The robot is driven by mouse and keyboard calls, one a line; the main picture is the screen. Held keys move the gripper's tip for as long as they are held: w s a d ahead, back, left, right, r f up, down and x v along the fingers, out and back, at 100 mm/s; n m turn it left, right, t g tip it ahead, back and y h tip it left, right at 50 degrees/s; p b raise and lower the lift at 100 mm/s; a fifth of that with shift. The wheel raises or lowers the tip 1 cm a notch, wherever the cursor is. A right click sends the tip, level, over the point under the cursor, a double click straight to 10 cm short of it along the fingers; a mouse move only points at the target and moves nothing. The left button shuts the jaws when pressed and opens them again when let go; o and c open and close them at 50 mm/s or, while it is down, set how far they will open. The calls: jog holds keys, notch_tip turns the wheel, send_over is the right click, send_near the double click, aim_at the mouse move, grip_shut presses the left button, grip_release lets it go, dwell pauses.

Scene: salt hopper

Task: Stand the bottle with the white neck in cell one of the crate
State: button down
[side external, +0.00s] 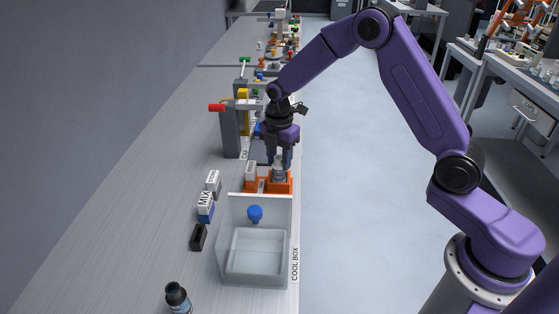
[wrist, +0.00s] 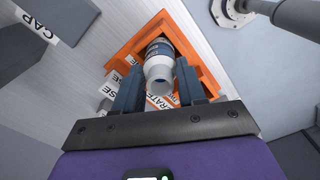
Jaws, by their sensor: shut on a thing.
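The orange crate (side external: 254,185) stands on the bench behind the clear box; it also shows in the wrist view (wrist: 205,72). My gripper (side external: 279,160) points down over the crate. In the wrist view, its two dark fingers (wrist: 158,80) are on either side of the bottle with the white neck (wrist: 157,68), and it is shut on it. The bottle is roughly upright with its open neck towards the wrist camera. The bottle's lower part (side external: 279,174) is at the crate in the side view. Its base and the cell under it are hidden, so I cannot tell whether it touches the crate floor.
The clear cool box (side external: 256,258) stands in front of the crate, with a blue knob (side external: 255,214). Left of it are a MIX box (side external: 205,207) and a black block (side external: 198,237). A dark bottle (side external: 178,298) stands at the front. A grey stand (side external: 230,132) rises behind the crate.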

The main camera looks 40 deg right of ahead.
jog(key=shift+f, duration=0.5)
jog(key=shift+f, duration=0.1)
jog(key=c, duration=0.6)
grip_release()
jog(key=shift+c, duration=0.2)
notch_tip(320, 180, up, 12)
jog(key=s+a+r+m, duration=0.2)
jog(key=s+a, duration=0.2)
jog(key=s, duration=0.5)
jog(key=s+d+m, duration=0.2)
jog(key=s+m, duration=0.1)
jog(key=s, duration=1.1)
jog(key=s+d+f+m, duration=0.1)
jog(key=s+d+m, duration=0.1)
jog(key=s, duration=1.1)
jog(key=shift+s+f+m, duration=0.2)
jog(key=shift+s+m, duration=0.2)
jog(key=shift+m, duration=0.3)
